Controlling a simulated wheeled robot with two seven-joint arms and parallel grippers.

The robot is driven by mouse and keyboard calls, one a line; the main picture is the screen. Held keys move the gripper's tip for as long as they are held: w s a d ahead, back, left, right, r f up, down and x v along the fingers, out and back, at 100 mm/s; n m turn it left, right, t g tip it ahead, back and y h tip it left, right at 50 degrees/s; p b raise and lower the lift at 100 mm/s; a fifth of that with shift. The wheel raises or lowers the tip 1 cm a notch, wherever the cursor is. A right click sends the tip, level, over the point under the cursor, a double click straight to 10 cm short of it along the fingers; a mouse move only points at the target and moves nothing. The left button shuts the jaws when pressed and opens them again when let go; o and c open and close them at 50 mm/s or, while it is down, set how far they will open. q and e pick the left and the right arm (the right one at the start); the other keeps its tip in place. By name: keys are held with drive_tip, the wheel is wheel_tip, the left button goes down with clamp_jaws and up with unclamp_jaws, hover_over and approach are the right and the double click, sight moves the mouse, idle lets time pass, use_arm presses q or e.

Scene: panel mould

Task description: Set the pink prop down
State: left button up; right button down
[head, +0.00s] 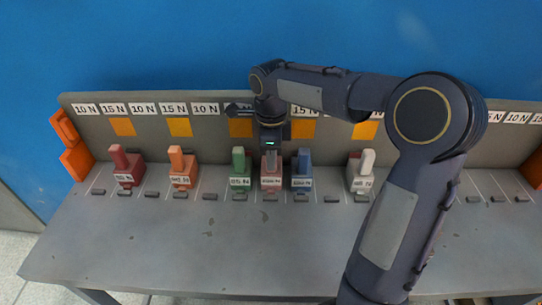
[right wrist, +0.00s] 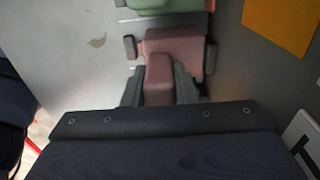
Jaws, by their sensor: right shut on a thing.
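The pink prop (head: 271,182) is a block with an upright handle and a white label. It stands upright between the green prop (head: 240,181) and the blue prop (head: 303,182), level with them in the row. My right gripper (head: 270,154) comes down from above and is shut on its handle. In the right wrist view the two fingers (right wrist: 159,85) flank the pink handle, with the pink body (right wrist: 172,48) beyond them. I cannot tell whether its base touches the bench. My left gripper is not in view.
The grey bench (head: 150,250) has a back panel with force labels and orange squares. Dark red (head: 128,176), orange (head: 183,178) and white (head: 361,182) props stand in the same row. Small dark stops line the slots. The bench front is clear; my right arm crosses the right side.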

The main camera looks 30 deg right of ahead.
drive_tip(key=shift+f, duration=0.15)
drive_tip(key=c, duration=1.2)
unclamp_jaws()
drive_tip(key=shift+o, duration=0.2)
